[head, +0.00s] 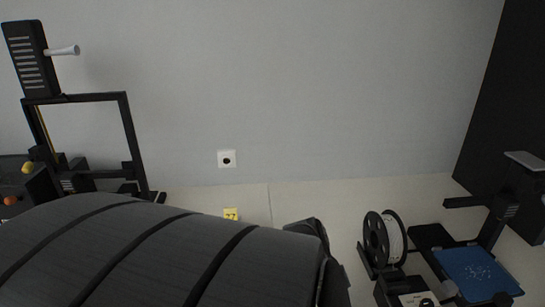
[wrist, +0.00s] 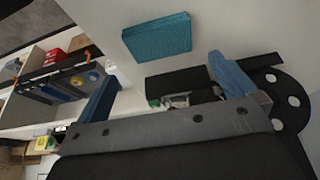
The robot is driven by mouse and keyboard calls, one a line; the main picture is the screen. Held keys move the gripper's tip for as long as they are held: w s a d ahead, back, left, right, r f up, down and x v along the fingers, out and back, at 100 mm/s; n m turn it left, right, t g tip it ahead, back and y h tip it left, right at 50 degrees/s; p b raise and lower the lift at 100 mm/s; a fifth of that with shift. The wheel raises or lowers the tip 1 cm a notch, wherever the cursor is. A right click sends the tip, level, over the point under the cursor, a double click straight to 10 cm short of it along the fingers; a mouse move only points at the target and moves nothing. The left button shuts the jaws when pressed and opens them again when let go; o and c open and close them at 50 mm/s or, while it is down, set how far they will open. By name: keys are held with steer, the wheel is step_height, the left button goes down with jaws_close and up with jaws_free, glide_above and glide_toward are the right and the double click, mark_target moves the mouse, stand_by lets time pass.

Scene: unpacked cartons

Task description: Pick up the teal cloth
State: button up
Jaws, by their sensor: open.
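The teal cloth (wrist: 157,38) shows in the wrist view as a flat, folded, ribbed rectangle on a pale surface, near the top centre. I cannot make it out in the head view, where my arm covers much of the lower left. My gripper (wrist: 164,68) shows in the wrist view with its two blue fingers wide apart and nothing between them. The cloth appears beyond the fingertips, between their directions and apart from them.
In the wrist view, a black bar (wrist: 205,68) and a dark disc with holes (wrist: 291,101) lie right of centre. A shelf with boxes (wrist: 65,68) is at left. In the head view, a spool (head: 385,238) and a blue plate (head: 478,272) stand at right.

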steer(key=shift+x, duration=3.85)
steer(key=shift+a, duration=0.1)
steer(key=c, duration=0.7)
steer(key=shift+r, duration=0.1)
steer(key=shift+r, duration=0.6)
step_height(320, 180, up, 3)
steer(key=s+d+r, duration=0.4)
steer(key=s+r, duration=0.2)
steer(key=s, duration=0.5)
steer(key=shift+d+r, duration=0.15)
steer(key=shift+r, duration=0.1)
